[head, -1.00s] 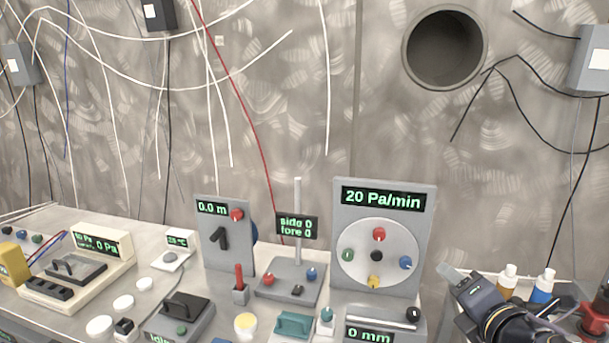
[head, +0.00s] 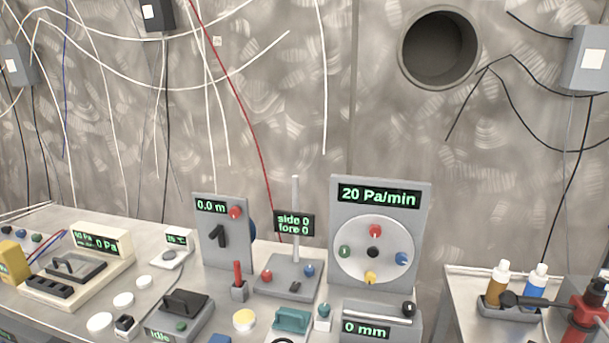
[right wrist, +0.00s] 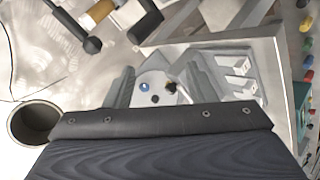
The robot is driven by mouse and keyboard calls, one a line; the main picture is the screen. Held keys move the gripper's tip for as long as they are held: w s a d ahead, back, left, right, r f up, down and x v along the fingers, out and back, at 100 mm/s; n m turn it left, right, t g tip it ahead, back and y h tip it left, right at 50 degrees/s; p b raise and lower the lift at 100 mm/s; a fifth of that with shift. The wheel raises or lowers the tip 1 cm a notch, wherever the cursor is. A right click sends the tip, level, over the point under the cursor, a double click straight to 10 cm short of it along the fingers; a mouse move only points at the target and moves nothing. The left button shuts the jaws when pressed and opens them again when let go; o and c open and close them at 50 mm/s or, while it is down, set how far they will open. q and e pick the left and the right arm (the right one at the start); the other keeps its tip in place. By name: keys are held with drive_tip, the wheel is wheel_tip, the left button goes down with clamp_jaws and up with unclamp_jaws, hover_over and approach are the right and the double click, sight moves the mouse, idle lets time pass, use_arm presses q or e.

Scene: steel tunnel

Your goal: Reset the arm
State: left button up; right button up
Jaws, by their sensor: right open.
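My right gripper (right wrist: 163,78) shows in the right wrist view as a dark, bolted body with two grey fingers standing apart. It is open, with nothing seen held between the fingers. Beyond the fingers is a pale disc with a blue knob. In the head view, my right arm and gripper do not show. My left gripper is in neither view.
A bench of instruments fills the lower head view, with a tall dial panel (head: 338,205) reading 20 Pa/min. A side table (head: 462,275) holds an amber bottle (head: 497,283) and a blue-labelled bottle (head: 535,285). A round wall opening (head: 440,48) is above.

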drive_tip(key=s+a+f+m+g+y, duration=0.45)
drive_tip(key=s+a+f+m, duration=0.25)
drive_tip(key=s+a+m, duration=0.25)
wheel_tip(320, 180, down, 10)
drive_tip(key=s+m+y+b, duration=0.1)
drive_tip(key=y+b, duration=0.1)
drive_tip(key=b, duration=0.8)
wheel_tip(320, 180, up, 19)
drive_tip(key=p, duration=1.9)
drive_tip(key=shift+s+a, duration=0.15)
drive_tip(key=shift+a, duration=0.05)
drive_tip(key=shift+r+h, duration=0.1)
drive_tip(key=shift+h, duration=0.15)
